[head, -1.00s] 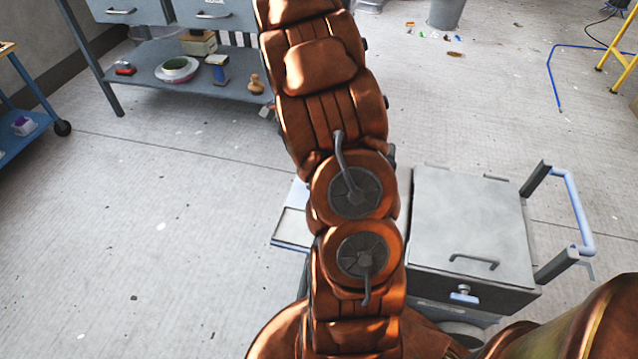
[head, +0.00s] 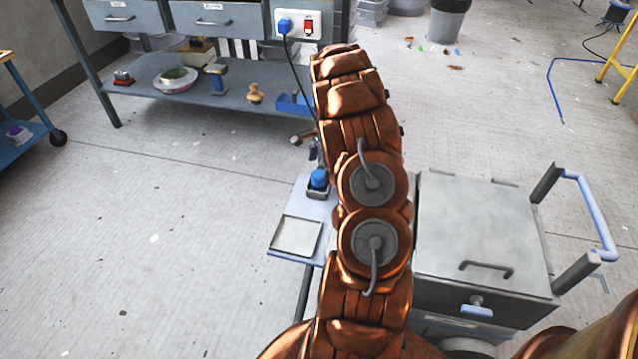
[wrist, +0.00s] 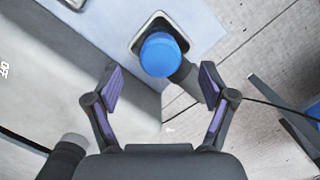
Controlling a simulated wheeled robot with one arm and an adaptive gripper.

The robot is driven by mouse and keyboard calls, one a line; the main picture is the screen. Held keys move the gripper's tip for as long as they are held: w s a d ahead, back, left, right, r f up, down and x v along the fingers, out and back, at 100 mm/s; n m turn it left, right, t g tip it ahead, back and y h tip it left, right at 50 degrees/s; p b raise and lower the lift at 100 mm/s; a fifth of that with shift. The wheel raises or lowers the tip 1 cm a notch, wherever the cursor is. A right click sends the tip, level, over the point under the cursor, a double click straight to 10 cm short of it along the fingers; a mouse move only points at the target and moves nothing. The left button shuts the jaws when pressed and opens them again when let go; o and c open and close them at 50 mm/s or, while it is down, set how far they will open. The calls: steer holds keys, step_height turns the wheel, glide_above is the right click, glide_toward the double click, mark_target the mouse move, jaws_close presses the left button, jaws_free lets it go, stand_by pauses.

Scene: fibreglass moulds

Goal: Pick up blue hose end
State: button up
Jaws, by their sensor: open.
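A rounded blue piece, which I take for the blue hose end (head: 318,178), sits in a small dark-rimmed square holder on a pale side shelf (head: 312,210). In the wrist view the blue hose end (wrist: 160,54) stands in the holder (wrist: 138,36), with a short dark grey cylinder (wrist: 187,82) beside or joined to it. My gripper (wrist: 160,86) is open and empty. Its fingers are apart on either side of the picture, with the blue piece between and beyond them, not touched. In the head view my arm hides most of the gripper.
A grey lidded box cart (head: 480,230) with a blue handle stands right of my arm. A workbench (head: 205,95) stands behind, with a blue plug (head: 284,24) and black cable in its socket panel. A blue tube (head: 553,85) lies on the floor at right.

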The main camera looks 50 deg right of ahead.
mark_target(319, 173)
steer(key=f, duration=0.3)
steer(key=f+b, duration=0.1)
steer(key=f, duration=0.1)
steer(key=shift+w+a, duration=0.15)
steer(key=shift+a, duration=0.15)
steer(key=c, duration=1.3)
